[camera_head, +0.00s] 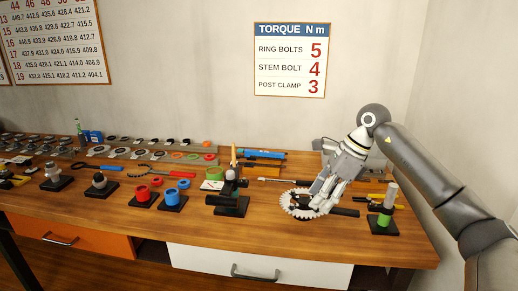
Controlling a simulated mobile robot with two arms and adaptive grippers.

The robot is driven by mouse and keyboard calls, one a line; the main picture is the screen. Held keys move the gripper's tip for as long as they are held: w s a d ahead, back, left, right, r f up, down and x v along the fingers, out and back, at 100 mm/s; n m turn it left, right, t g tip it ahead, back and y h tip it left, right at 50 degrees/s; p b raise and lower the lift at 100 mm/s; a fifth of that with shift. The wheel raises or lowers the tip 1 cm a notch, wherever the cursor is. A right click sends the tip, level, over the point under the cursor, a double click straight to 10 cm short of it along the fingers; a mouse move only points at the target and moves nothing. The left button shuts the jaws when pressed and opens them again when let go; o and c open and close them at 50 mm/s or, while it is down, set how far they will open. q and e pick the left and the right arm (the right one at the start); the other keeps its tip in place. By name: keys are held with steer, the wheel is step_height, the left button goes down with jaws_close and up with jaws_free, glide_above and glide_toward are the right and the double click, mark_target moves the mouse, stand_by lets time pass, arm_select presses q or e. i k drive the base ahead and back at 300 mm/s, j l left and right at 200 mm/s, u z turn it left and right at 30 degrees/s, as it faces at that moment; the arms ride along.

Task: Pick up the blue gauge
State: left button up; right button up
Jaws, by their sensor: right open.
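I cannot tell for sure which blue item is the gauge. A long blue object (263,153) lies at the back of the workbench, right of the middle. A blue ring-shaped piece (171,197) sits on a black stand near the front. My right gripper (322,198) is open, low over the bench at a silver toothed chainring (298,204), and hides part of it. I cannot tell if they touch. The gripper is to the right of and in front of the long blue object. My left gripper is not in view.
The wooden workbench (275,226) is crowded. A red piece (141,193) stands beside the blue ring, and a black fixture (228,203) is left of the chainring. A green-banded post (386,214) stands at right. A bare strip runs along the front edge.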

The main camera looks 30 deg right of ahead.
mark_target(248, 153)
steer(key=i+l, duration=0.2)
steer(key=i, duration=0.25)
steer(key=i+l, duration=0.25)
steer(key=i, duration=0.25)
steer(key=i+l, duration=0.2)
steer(key=i, duration=0.25)
